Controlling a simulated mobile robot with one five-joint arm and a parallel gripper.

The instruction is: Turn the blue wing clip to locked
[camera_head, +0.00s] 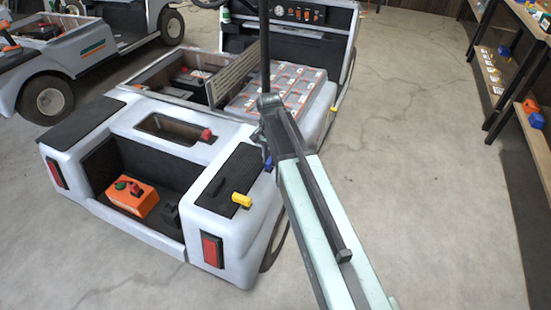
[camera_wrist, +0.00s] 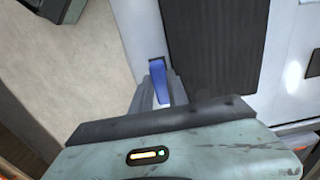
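The blue wing clip (camera_wrist: 157,78) sits at the edge of the white cart body, beside a black panel, in the wrist view. A small part of the blue wing clip (camera_head: 268,164) shows in the head view beside my arm. My gripper (camera_wrist: 160,90) has one grey finger on each side of the clip. The fingers look very close to it, but I cannot tell whether they press on it. In the head view my gripper (camera_head: 262,142) reaches down at the cart's right rear corner, and the arm hides part of that corner.
The white cart (camera_head: 230,253) has a yellow knob (camera_head: 242,199), a red knob (camera_head: 206,134) and an orange box (camera_head: 132,197) in its rear recess. Shelves (camera_head: 490,80) stand at right; the floor between is clear.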

